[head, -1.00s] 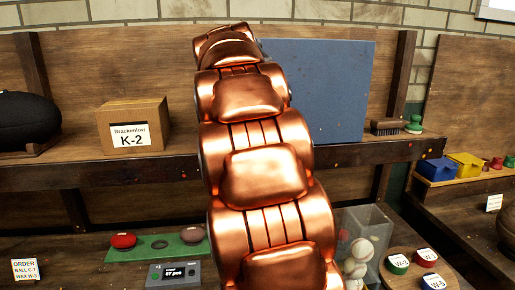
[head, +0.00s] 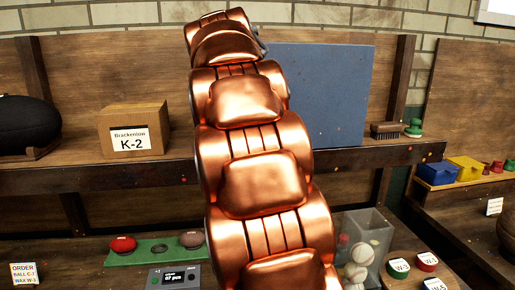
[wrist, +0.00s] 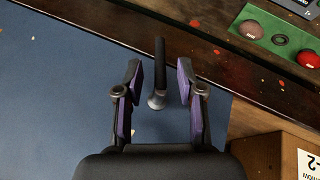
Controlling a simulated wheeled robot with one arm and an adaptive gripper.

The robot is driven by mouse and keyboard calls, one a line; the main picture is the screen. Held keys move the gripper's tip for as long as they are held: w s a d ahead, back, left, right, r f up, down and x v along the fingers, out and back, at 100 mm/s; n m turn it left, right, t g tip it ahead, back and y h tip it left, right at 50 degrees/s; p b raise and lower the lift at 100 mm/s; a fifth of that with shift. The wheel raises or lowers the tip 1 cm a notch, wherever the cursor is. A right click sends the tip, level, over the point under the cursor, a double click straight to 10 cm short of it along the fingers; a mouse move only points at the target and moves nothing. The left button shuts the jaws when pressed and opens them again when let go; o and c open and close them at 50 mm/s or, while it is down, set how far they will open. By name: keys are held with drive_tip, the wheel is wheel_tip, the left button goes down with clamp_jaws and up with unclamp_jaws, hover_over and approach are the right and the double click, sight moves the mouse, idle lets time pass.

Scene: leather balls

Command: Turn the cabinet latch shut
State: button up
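The latch (wrist: 159,70) shows in the wrist view as a dark lever on a round grey metal hub, set on the blue cabinet face (wrist: 55,90). The lever points toward the top of the wrist view. My gripper (wrist: 156,75) is open, with one purple-padded finger on each side of the latch. A gap shows between each finger and the lever, and I see no contact. In the head view the blue cabinet (head: 325,95) stands on the shelf behind my copper arm, which hides the latch and most of my gripper.
A cardboard box (head: 133,130) labelled K-2 stands on the shelf left of my arm; it also shows at the wrist view's lower right (wrist: 300,155). A brush (head: 384,130) sits right of the cabinet. A green ball tray (head: 150,249) lies below the dark shelf edge.

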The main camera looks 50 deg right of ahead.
drive_tip(key=v, duration=0.8)
drive_tip(key=shift+a, duration=0.15)
